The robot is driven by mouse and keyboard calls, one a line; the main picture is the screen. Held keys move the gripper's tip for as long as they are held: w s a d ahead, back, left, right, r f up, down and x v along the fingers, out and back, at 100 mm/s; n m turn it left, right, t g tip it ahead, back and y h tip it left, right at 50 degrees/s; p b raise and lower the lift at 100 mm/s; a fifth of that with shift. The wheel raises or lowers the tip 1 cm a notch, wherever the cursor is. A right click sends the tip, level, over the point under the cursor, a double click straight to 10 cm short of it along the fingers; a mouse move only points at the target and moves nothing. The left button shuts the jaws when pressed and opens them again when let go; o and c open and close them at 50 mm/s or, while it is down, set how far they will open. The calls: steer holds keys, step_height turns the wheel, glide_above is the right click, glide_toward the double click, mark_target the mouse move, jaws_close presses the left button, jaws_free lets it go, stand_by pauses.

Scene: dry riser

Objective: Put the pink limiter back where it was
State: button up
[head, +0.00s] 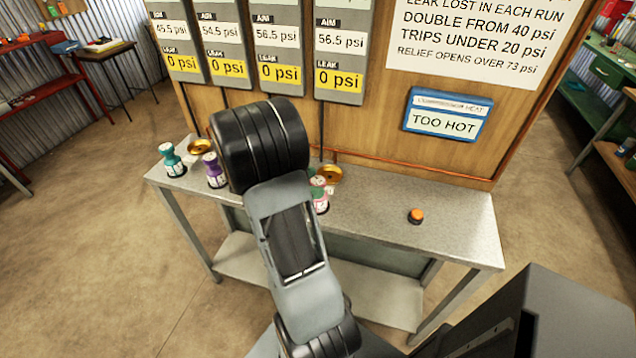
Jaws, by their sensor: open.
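A small pink piece (321,204), likely the pink limiter, shows at the right edge of my arm on the grey metal bench (440,215). My arm hides much of it. A green part (317,182) shows just above it; I cannot tell whether this is a separate limiter. A teal limiter (172,160) and a purple limiter (213,171) stand upright on the bench to the left. My arm crosses the middle of the view, and my gripper is not seen.
Brass discs stand at the bench's back, one on the left (200,146) and one on the right (329,174). An orange button (415,215) sits on the right part of the bench, with clear surface around it. A "TOO HOT" sign (447,114) hangs on the wooden panel behind.

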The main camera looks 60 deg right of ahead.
steer(key=v, duration=1)
steer(key=s+a+m+t+y, duration=0.2)
steer(key=a+m+t+y, duration=0.3)
steer(key=a, duration=0.6)
steer(key=s+a+r+m+t+y, duration=0.1)
steer(key=a+m+t+y, duration=0.4)
steer(key=a, duration=0.6)
steer(key=shift+s+a+r+t+y, duration=0.3)
steer(key=shift+s+t+y, duration=0.2)
steer(key=shift+t, duration=0.6)
step_height(320, 180, up, 3)
steer(key=p, duration=0.2)
steer(key=shift+r+p, duration=0.2)
steer(key=shift+p, duration=0.15)
